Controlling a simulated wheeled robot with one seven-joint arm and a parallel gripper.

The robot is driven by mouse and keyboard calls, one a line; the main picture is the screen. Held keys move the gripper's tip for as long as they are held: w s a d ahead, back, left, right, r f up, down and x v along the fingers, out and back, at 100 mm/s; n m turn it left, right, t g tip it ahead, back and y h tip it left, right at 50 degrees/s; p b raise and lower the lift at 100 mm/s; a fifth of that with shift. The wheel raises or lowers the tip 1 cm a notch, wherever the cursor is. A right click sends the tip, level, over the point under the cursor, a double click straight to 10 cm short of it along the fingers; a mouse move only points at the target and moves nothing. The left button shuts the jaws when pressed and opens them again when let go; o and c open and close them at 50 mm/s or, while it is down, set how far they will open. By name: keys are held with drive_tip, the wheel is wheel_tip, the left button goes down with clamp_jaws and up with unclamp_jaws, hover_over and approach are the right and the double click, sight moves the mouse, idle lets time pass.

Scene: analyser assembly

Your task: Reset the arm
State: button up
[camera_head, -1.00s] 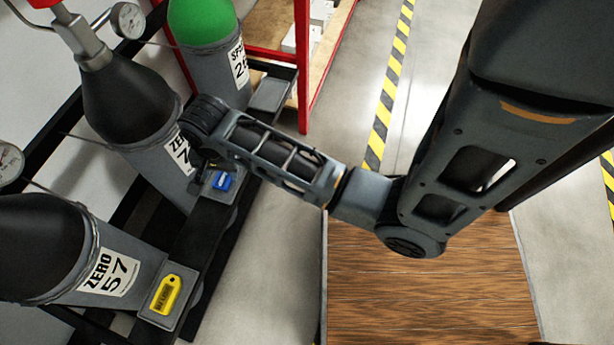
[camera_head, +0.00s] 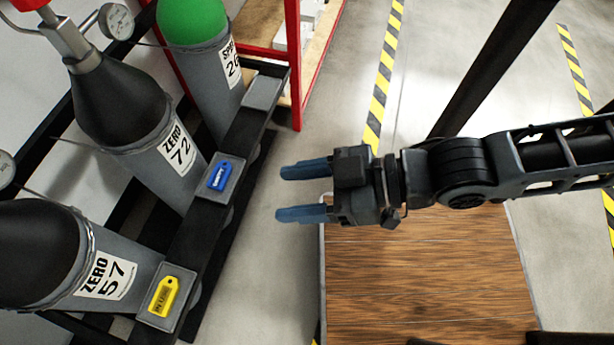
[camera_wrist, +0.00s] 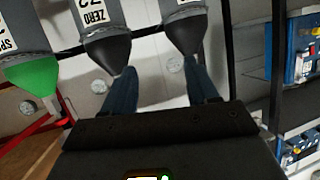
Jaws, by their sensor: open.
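My gripper (camera_head: 305,192) is open and empty, with its two blue fingers apart and pointing left in the head view. It hangs over the gap between the cylinder rack and the wooden surface, at that surface's left edge. The blue tag (camera_head: 220,175) lies on a grey plate in front of the ZERO 72 cylinder (camera_head: 160,140), left of my fingers and apart from them. In the wrist view my fingers (camera_wrist: 160,88) show on either side, pointing toward the upside-down cylinders, with nothing between them.
A yellow tag (camera_head: 163,297) lies on a plate by the ZERO 57 cylinder (camera_head: 80,265). A green-topped cylinder (camera_head: 195,25) stands behind, near a red-framed shelf (camera_head: 294,70). The wooden surface (camera_head: 420,270) is mostly clear. Blue items (camera_wrist: 300,50) show at the right in the wrist view.

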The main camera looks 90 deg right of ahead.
drive_tip(key=r, duration=0.1)
drive_tip(key=s+r+n+t, duration=0.1)
drive_tip(key=r, duration=0.1)
drive_tip(key=shift+s+a+r, duration=0.1)
drive_tip(key=shift+a, duration=0.05)
wheel_tip(320, 180, up, 8)
drive_tip(key=p, duration=0.7)
drive_tip(key=shift+f+p, duration=0.2)
drive_tip(key=shift+p, duration=0.15)
